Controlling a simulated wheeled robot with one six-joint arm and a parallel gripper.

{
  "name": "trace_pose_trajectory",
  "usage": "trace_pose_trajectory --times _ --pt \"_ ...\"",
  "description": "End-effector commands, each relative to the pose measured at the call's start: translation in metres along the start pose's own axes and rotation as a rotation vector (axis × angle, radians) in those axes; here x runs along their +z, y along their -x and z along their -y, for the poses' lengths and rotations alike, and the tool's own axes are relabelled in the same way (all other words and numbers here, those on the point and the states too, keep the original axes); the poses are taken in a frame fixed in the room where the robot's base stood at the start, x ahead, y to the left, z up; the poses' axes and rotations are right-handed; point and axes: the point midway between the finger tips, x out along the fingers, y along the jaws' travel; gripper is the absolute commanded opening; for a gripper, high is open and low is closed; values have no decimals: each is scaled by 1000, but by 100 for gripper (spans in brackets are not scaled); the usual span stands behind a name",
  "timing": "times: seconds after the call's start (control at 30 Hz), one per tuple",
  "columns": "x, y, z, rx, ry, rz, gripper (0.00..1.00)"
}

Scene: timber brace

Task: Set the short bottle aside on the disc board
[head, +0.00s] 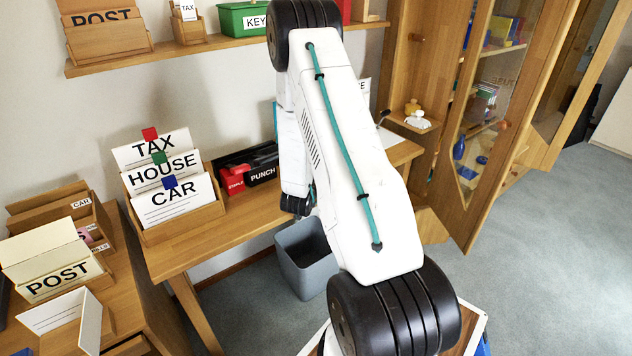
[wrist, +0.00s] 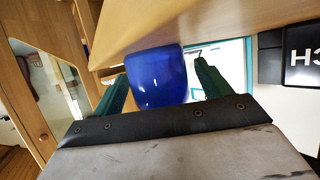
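A rounded, glossy blue thing, which looks like the short bottle (wrist: 158,78), sits between the two green fingers of my gripper (wrist: 161,68) in the wrist view. The left finger lies against its side. The contact on the right is harder to make out. In the head view my own arm hides the fingers and this bottle; only the dark wrist end shows, by the desk. I cannot make out the disc board for certain.
The wooden desk (head: 200,245) carries a card box (head: 180,222) and a black punch box (head: 262,172). A grey bin (head: 305,258) stands below. At right is a cabinet (head: 440,200) with blue vessels (head: 459,149) inside. A shelf (head: 200,48) runs above the desk.

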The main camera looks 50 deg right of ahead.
Motion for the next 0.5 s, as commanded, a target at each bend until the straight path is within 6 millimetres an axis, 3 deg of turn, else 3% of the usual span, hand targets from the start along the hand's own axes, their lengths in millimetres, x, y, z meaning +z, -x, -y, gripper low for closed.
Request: trace_pose_trajectory --times 0.03,0.17,0.27,0.5 --pt "0 0 0 0 0 0 62" --pt "0 0 0 0 0 0 26" --pt "0 0 0 0 0 -1 21" --pt "-2 1 0 0 -1 -1 21"
